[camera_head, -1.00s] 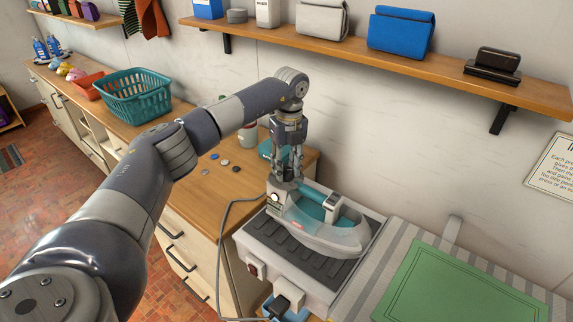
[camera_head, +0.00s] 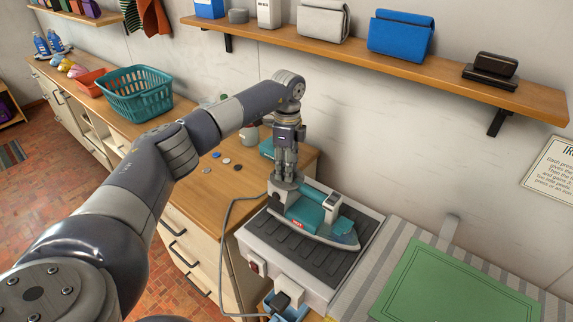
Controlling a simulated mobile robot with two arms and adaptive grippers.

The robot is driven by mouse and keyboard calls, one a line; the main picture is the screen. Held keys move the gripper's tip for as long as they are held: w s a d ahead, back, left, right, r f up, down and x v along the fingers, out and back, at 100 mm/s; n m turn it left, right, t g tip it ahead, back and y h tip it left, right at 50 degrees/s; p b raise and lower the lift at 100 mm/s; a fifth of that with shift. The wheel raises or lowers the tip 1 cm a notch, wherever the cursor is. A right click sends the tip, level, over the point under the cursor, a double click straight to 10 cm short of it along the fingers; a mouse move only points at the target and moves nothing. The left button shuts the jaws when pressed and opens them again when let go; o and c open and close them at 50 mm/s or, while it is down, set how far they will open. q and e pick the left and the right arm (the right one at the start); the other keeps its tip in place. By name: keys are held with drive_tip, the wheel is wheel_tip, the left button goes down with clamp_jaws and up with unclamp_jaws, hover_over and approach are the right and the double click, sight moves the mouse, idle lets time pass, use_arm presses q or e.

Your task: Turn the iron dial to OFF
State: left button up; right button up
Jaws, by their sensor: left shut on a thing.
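The teal and grey iron (camera_head: 318,217) lies on a dark ribbed plate set in a pale ironing station (camera_head: 262,235). My left gripper (camera_head: 285,178) points down at the station's far left corner, by the left end of the iron. Its fingers are closed around a small grey round piece there, which I take for the iron dial; the fingers mostly hide it. The dial's marking cannot be read from here. My right gripper is not in view.
A grey cord loops down the station's left side. Several small discs lie on the wooden counter (camera_head: 190,195). A teal basket (camera_head: 135,95) stands farther left. A green mat (camera_head: 455,285) lies at the right. A wall shelf (camera_head: 400,70) runs above.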

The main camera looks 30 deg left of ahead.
use_arm(q)
drive_tip(key=shift+n, duration=0.5)
drive_tip(key=o, duration=1.1)
drive_tip(key=shift+r, duration=0.1)
drive_tip(key=r, duration=1.2)
drive_tip(key=shift+w+a, duration=0.1)
drive_tip(key=shift+w, duration=0.1)
drive_tip(key=shift+f, duration=0.1)
